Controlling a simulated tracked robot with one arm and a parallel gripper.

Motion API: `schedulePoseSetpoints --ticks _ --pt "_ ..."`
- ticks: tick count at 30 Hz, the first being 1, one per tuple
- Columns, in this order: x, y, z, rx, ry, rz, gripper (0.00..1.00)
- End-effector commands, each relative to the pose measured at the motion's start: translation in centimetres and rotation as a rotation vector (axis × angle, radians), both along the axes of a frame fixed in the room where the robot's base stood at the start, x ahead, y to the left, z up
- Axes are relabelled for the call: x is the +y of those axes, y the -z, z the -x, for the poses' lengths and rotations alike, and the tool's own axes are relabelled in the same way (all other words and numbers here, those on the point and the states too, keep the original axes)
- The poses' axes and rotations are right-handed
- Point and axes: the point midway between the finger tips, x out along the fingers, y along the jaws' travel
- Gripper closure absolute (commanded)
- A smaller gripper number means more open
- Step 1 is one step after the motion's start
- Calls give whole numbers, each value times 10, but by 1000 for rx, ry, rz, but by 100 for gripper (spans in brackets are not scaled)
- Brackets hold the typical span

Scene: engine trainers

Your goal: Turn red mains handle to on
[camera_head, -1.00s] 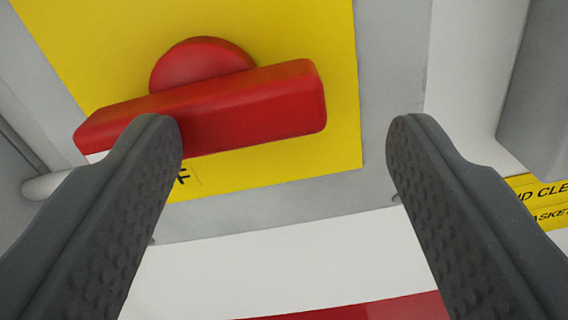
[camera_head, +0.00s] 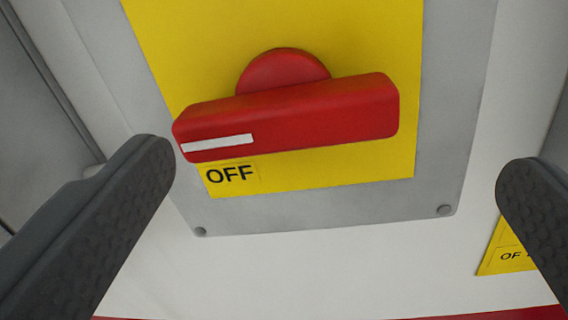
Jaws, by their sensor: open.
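The red mains handle (camera_head: 300,118) is a thick bar on a round red hub. It lies nearly level, tilted up slightly to the right. A white stripe marks its left end, just above the black word OFF (camera_head: 230,175) on the yellow plate (camera_head: 340,182). My gripper (camera_head: 335,175) is open and empty. Its left finger is at the lower left and its right finger at the right edge. The handle shows between the fingertips and a little above them, touching neither finger as far as I can see. The upper part of the plate is out of view.
A grey panel (camera_head: 330,212) with screws at its lower corners carries the yellow plate. White wall (camera_head: 320,275) lies below it. A yellow label (camera_head: 508,252) is partly hidden behind the right finger. A red strip (camera_head: 510,314) runs along the bottom edge.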

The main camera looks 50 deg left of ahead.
Motion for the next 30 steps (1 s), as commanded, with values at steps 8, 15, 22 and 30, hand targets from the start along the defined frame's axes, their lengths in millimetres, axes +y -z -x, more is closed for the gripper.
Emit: schedulePoseSetpoints --ticks 8,15,22,30 --pt "-11 1 13 -1 1 -2 0" --pt "-20 1 26 -1 2 -3 0" --pt "-28 0 37 -2 2 -3 0" --pt "-37 0 50 -3 4 -3 0"
